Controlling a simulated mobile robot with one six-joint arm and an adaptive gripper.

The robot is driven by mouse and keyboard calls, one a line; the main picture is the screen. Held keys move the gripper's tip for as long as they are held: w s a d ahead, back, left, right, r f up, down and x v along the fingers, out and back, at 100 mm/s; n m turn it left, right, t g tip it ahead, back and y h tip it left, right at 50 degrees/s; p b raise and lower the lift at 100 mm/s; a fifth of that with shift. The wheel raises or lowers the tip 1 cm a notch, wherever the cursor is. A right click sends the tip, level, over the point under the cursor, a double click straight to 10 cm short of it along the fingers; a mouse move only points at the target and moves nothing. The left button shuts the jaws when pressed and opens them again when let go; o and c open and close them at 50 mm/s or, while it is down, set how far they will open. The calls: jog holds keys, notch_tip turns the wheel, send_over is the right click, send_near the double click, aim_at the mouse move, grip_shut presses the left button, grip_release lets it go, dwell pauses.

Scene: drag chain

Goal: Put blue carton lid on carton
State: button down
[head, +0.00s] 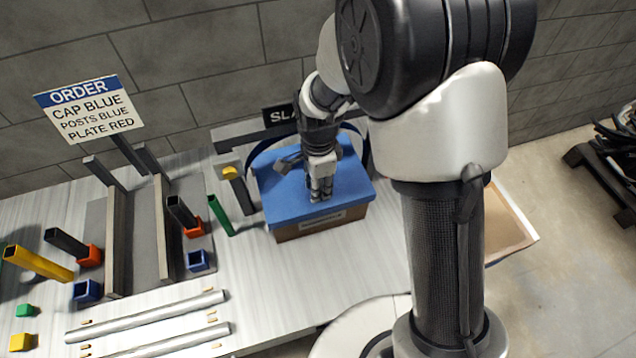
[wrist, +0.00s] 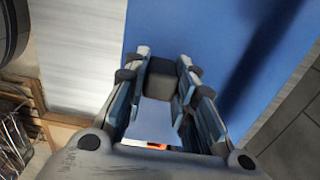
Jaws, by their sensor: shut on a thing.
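The blue carton lid (head: 285,196) is a broad flat blue cover over the brown carton (head: 290,232), whose front shows below the lid's edge. From this angle the lid looks level and roughly lined up with the carton; I cannot tell whether it is fully seated.
An order sign (head: 92,108) reads cap blue, posts blue, plate red. A grey rack (head: 140,235), coloured posts and small sockets stand at left, with silver rods (head: 150,315) in front. A dark frame with a partly hidden sign (head: 280,114) rises behind the carton. An open box (head: 510,225) is at right.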

jog(key=shift+f+b, duration=0.45)
jog(key=shift+f, duration=0.25)
jog(key=c, duration=1.2)
grip_release()
jog(key=shift+r, duration=0.1)
jog(key=shift+c, duration=0.2)
notch_tip(320, 180, up, 12)
jog(key=s+d+r+n+t, duration=0.2)
jog(key=s+d+r+n, duration=0.45)
jog(key=r, duration=0.25)
jog(key=s+d+r+n+t, duration=0.1)
jog(key=s+d+n, duration=0.2)
jog(key=s, duration=0.3)
jog(key=s+d+r+n+t, duration=0.1)
jog(key=s+d+n, duration=0.2)
jog(key=s+n, duration=0.2)
jog(key=shift+s+r+t, duration=0.3)
jog(key=shift+s+r, duration=0.05)
jog(key=shift+s, duration=0.7)
